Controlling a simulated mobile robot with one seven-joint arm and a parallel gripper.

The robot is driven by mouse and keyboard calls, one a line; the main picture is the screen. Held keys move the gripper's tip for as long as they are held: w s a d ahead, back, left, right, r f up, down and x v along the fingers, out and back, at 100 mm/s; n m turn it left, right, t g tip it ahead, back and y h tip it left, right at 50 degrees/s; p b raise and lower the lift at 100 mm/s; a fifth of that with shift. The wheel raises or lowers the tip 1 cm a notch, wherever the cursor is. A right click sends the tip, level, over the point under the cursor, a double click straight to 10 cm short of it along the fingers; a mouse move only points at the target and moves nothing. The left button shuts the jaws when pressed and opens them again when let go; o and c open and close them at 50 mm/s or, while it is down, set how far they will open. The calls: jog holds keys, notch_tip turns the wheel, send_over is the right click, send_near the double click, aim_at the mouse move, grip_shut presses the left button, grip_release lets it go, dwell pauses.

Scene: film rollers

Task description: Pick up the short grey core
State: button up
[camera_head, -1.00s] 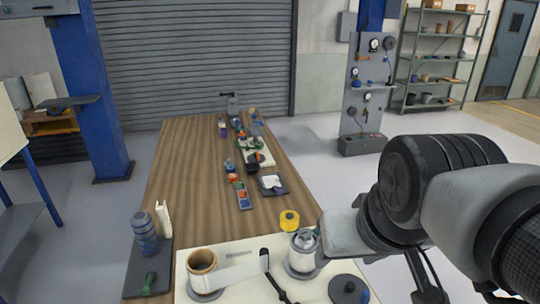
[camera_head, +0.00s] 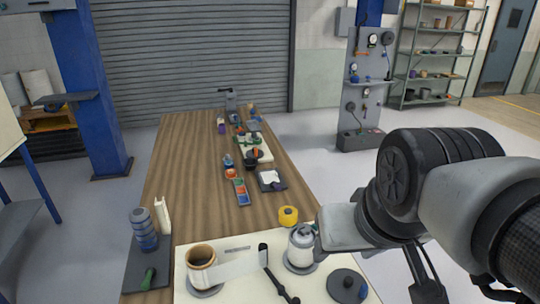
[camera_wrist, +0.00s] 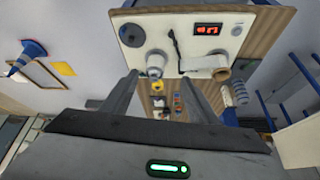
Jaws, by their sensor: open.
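A short cylinder with a grey top and a pale wrapped side (camera_head: 301,243) stands upright on a grey disc at the front of the table. It may be the short grey core, but I cannot tell for sure. It also shows in the wrist view (camera_wrist: 156,64). In the wrist view my gripper (camera_wrist: 161,78) is open, its two fingers apart, with nothing held between them. In the head view my arm's end is just right of the pale cylinder; the fingertips are not clear there.
A brown core (camera_head: 200,256) with a pale strip stands to the left on the cream board (camera_head: 235,292). A dark disc with a knob (camera_head: 347,285) lies to the right. A yellow roll (camera_head: 288,216) is just behind. Blue-grey stacked rings (camera_head: 143,230) stand far left. The wooden table's middle-left is clear.

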jog(key=o, duration=0.4)
jog(key=shift+w, duration=0.1)
jog(key=shift+c, duration=0.2)
jog(key=o, duration=0.3)
jog(key=shift+w+f, duration=0.2)
jog(key=shift+w, duration=0.15)
jog(key=shift+o, duration=0.3)
jog(key=w+f+m+b, duration=0.1)
jog(key=w+f+b, duration=0.1)
jog(key=w, duration=0.5)
jog(key=w+f+m+g+h+b, duration=0.1)
jog(key=w+f+m+b, duration=0.1)
jog(key=w+f, duration=0.3)
jog(key=shift+w+f+m+b, duration=0.3)
jog(key=shift+w+b, duration=0.35)
jog(key=shift+w, duration=0.35)
jog(key=m+h+b, duration=0.1)
jog(key=m+b, duration=0.1)
jog(key=b, duration=0.1)
send_near(301, 240)
jog(key=shift+g, duration=0.4)
jog(key=x, duration=1)
jog(key=shift+w+r, duration=0.1)
jog(key=shift+w, duration=0.2)
jog(key=shift+w+x, duration=0.15)
jog(key=shift+x, duration=1.1)
jog(key=shift+w+x, duration=0.15)
jog(key=shift+x, duration=1.15)
